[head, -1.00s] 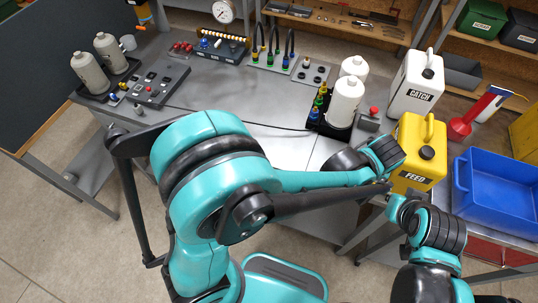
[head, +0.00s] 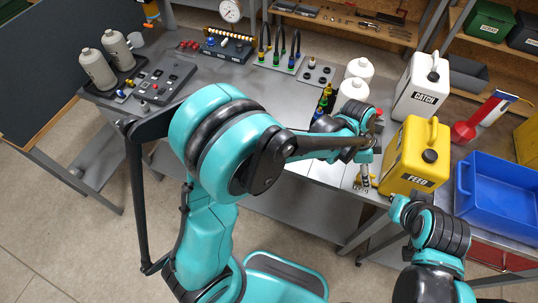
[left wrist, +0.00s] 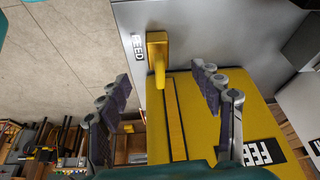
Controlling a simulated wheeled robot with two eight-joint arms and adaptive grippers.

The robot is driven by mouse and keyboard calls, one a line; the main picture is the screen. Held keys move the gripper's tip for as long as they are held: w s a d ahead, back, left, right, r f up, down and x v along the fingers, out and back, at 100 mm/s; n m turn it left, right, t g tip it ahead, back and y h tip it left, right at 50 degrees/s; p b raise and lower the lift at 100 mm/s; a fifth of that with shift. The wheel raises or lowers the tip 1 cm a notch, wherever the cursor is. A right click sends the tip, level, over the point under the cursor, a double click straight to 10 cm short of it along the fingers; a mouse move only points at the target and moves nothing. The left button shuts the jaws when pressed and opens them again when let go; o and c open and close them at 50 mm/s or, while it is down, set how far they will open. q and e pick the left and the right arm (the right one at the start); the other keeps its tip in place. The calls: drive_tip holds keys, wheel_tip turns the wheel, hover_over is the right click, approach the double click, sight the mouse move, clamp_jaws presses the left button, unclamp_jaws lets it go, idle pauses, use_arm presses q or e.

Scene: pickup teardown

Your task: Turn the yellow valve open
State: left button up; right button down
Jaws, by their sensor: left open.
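In the left wrist view the yellow valve handle (left wrist: 157,58) stands on the grey table beside a small FEED label (left wrist: 138,48). In the head view only a bit of yellow (head: 373,181) shows by that label, largely hidden by my gripper. My left gripper (head: 366,178) hangs over the table's front edge at the valve. In the left wrist view its two fingers (left wrist: 156,85) are spread wide, one on each side of the handle's line, with nothing between the pads. I cannot tell whether they touch the handle. My right arm is at lower right; its fingers do not show.
The yellow FEED jug (head: 416,160) stands close to the right of my left gripper. Behind it are the white CATCH jug (head: 421,88) and a white bottle (head: 352,92). A blue bin (head: 497,190) is at right.

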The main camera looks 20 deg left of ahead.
use_arm(q)
drive_tip(key=shift+w+m+g, duration=0.15)
drive_tip(key=shift+m+g, duration=0.15)
drive_tip(key=shift+m, duration=0.5)
drive_tip(key=p+v, duration=0.2)
drive_tip(key=v, duration=0.7)
drive_tip(key=s+a+n+t+y+b, duration=0.1)
drive_tip(key=s+a+n+t+b, duration=0.1)
drive_tip(key=a+n, duration=0.3)
drive_tip(key=s+a+n+t+y+b, duration=0.1)
drive_tip(key=s+a+n, duration=0.4)
drive_tip(key=a, duration=0.6)
drive_tip(key=s+a+n+t+y+b, duration=0.2)
drive_tip(key=s+a+n+t, duration=0.1)
drive_tip(key=a+n, duration=0.3)
drive_tip(key=shift+s+a+f+b, duration=0.3)
drive_tip(key=shift+s+a+f, duration=0.25)
drive_tip(key=shift+a, duration=0.45)
